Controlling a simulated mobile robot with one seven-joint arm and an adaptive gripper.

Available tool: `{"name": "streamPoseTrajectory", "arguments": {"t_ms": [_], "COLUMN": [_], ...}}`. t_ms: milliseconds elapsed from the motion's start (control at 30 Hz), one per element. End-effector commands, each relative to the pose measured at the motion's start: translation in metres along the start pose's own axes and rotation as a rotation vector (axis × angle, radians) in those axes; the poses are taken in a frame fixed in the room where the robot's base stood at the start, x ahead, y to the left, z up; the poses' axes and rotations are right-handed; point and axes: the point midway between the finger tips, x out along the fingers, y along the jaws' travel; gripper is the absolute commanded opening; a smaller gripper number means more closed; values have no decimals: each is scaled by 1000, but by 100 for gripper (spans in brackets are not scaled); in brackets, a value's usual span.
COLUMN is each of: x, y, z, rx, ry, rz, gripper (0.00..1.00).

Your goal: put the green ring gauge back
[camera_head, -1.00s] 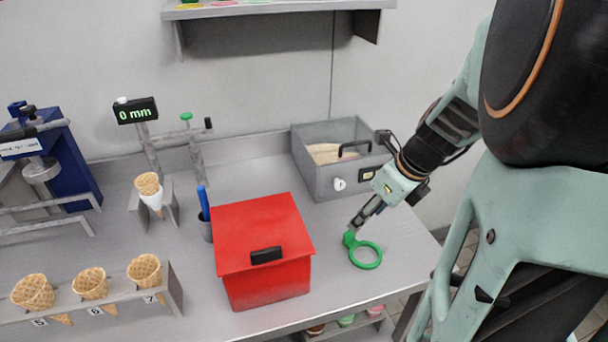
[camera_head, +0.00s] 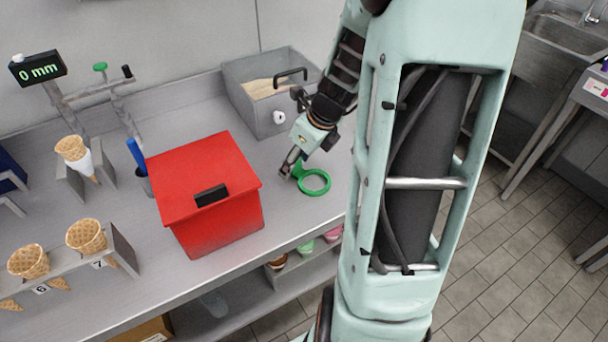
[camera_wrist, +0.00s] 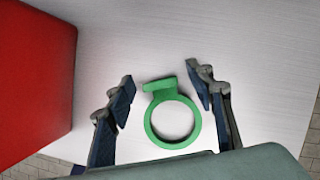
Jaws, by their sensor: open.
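The green ring gauge (camera_head: 315,184) lies flat on the metal counter, to the right of the red box. It has a round ring and a short tab handle. In the wrist view the ring gauge (camera_wrist: 150,118) lies between the two spread fingers, with its tab (camera_wrist: 159,85) near the fingertips. My gripper (camera_head: 289,169) is low over the counter at the gauge's tab side. In the wrist view my gripper (camera_wrist: 161,86) is open, with a gap between each finger and the gauge. The gauge's holding place cannot be made out for certain.
The red box (camera_head: 207,185) with a black handle stands close left of my gripper. A grey bin (camera_head: 240,100) stands behind it. A post with a 0 mm display (camera_head: 38,68) and cones in holders (camera_head: 85,236) are at left. The counter's front edge is near the gauge.

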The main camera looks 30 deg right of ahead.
Motion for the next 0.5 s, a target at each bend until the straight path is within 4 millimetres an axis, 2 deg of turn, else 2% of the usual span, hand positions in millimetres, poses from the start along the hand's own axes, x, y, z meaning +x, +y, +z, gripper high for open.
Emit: {"name": "streamPoseTrajectory", "arguments": {"t_ms": [200,500], "x": [0,0], "y": [0,0], "z": [0,0], "rx": [-1,-1], "ry": [-1,0], "rz": [-1,0], "gripper": [49,16]}}
